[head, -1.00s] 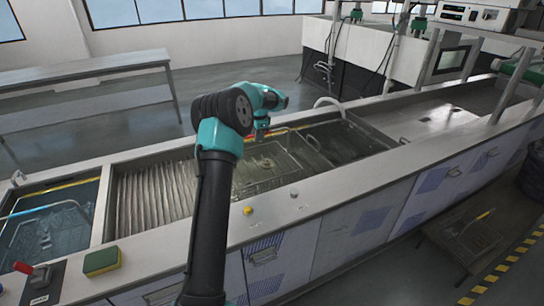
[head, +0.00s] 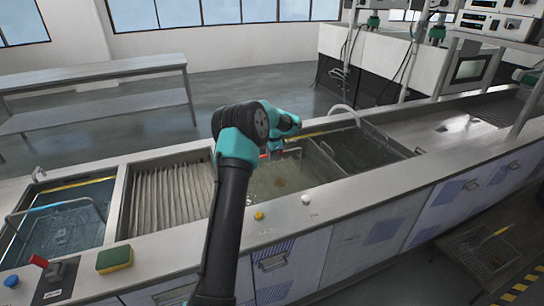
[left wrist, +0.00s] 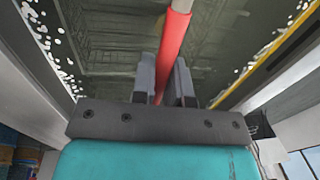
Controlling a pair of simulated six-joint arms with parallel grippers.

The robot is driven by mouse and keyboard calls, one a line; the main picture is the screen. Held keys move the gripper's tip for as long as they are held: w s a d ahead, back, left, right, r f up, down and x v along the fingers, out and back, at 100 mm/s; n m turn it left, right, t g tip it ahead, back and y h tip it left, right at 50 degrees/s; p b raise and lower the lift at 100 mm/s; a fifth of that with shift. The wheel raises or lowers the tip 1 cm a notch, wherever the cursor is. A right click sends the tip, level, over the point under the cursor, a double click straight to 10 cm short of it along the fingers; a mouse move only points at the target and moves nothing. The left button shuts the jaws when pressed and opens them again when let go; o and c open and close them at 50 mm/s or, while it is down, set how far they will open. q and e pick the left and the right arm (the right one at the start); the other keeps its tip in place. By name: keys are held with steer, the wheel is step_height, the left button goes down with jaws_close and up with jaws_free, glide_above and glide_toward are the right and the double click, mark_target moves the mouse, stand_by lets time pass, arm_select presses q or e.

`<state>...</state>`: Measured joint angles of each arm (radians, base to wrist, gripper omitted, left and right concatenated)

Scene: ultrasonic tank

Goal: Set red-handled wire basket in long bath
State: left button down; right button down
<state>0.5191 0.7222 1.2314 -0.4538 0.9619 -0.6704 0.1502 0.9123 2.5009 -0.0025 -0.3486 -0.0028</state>
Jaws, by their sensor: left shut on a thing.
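My left gripper (head: 273,151) is over the liquid-filled bath (head: 318,174) right of the ribbed section in the head view. In the left wrist view the left gripper (left wrist: 172,84) is shut on the red handle (left wrist: 174,42) of the wire basket, with a finger on each side. The basket's wire mesh (left wrist: 112,38) shows dimly against the dark liquid. In the head view my arm hides part of the basket, and I cannot tell how deep it sits. My right gripper is out of view.
A sponge (head: 115,259) and small knobs sit on the front ledge. A yellow-handled basket (head: 488,252) is on the floor at right.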

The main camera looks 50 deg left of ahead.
arm_select(q)
steer(key=shift+f, duration=0.2)
steer(key=c, duration=1.1)
jaws_free()
steer(key=shift+f, duration=0.1)
steer(key=shift+r, duration=0.2)
steer(key=r, duration=0.4)
steer(key=d+r, duration=0.1)
steer(key=r, duration=0.6)
steer(key=shift+s+d+r, duration=0.15)
steer(key=shift+s+r, duration=0.1)
steer(key=shift+r, duration=0.05)
steer(key=shift+d, duration=0.1)
